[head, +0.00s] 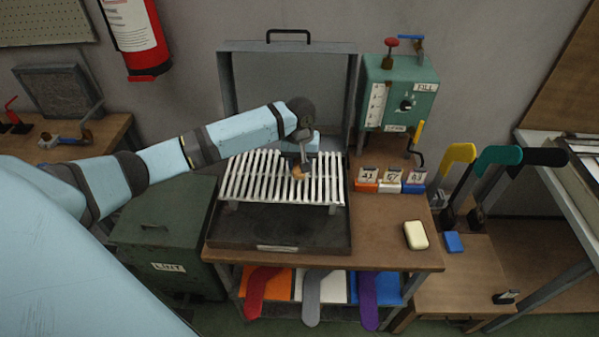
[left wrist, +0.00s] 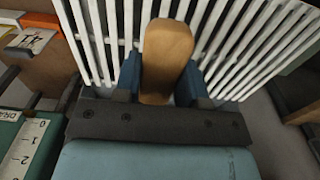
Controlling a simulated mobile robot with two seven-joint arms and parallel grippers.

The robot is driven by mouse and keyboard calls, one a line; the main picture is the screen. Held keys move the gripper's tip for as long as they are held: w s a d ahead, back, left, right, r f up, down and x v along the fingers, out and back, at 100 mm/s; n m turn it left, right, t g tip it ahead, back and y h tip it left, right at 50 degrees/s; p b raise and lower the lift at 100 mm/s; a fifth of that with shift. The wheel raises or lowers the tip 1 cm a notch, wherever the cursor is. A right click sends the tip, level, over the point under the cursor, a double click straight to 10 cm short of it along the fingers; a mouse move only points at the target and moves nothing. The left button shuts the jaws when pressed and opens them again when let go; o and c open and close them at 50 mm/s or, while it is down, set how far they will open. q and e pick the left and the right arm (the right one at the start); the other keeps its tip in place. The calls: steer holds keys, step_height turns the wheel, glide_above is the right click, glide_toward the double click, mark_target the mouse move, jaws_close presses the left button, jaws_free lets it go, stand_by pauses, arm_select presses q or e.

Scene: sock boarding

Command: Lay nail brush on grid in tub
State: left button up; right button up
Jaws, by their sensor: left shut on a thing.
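The nail brush (left wrist: 167,58) shows a wooden, rounded back in the left wrist view, and it is a small tan shape (head: 299,173) in the head view. My left gripper (left wrist: 158,75) is shut on it, with one blue finger at each side. My left gripper (head: 303,165) is over the white slatted grid (head: 250,178), which also fills the back of the wrist view (left wrist: 222,50). The grid sits in the dark tub (head: 272,232) on the bench. I cannot tell whether the brush touches the slats. Its bristles are hidden. My right gripper is not in view.
A raised grey lid (head: 239,82) stands behind the tub. A green control box (head: 402,92) and numbered blocks (head: 366,186) stand to its right. A cream soap-like block (head: 415,235) lies on the bench. Coloured socks (head: 311,296) hang below the front edge.

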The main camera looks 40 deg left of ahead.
arm_select(q)
step_height(320, 180, down, 4)
steer(key=shift+f, duration=0.25)
steer(key=o, duration=0.9)
steer(key=shift+f, duration=0.1)
